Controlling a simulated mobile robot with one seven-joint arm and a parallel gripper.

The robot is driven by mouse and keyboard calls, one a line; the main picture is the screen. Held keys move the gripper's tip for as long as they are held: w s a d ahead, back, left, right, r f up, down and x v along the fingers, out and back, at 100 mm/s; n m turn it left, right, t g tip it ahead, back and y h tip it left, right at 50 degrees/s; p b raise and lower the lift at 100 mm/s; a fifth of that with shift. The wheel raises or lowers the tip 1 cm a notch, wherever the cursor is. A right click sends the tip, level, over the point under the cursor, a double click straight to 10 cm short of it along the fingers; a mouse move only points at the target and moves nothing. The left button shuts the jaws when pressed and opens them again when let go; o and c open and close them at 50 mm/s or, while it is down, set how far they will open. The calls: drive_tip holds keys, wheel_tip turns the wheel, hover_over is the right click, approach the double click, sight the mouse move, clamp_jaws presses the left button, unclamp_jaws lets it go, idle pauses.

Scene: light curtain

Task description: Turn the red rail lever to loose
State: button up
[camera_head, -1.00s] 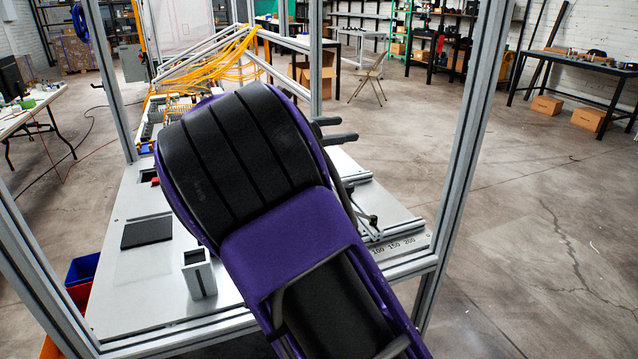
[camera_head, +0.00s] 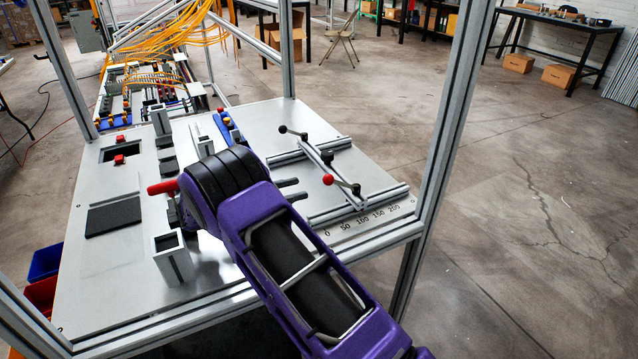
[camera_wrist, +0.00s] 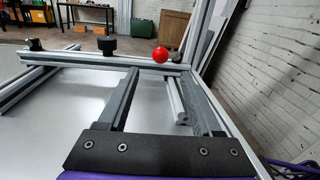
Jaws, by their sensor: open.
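The red rail lever shows by its red ball knob (camera_head: 328,179) at the near end of a crossbar over two metal rails (camera_head: 360,205), at the right of the plate. A short arm with a dark end joins it to the crossbar. In the wrist view the red knob (camera_wrist: 160,54) stands beyond my fingertips, roughly between them. My gripper (camera_head: 302,189) is open and empty, its two dark fingers pointing right toward the knob and apart from it. In the wrist view the open gripper (camera_wrist: 161,76) shows both fingers.
A black-knobbed lever (camera_head: 303,136) sits at the crossbar's far end. A number scale (camera_head: 365,219) runs along the near rail. Aluminium frame posts (camera_head: 452,140) surround the plate. A square metal holder (camera_head: 173,257) and red handle (camera_head: 162,187) are close left of my arm.

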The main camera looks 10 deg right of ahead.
sight(339, 183)
drive_tip(key=x, duration=0.7)
drive_tip(key=shift+d+r, duration=0.2)
drive_tip(key=shift+r, duration=0.05)
clamp_jaws()
idle(1.1)
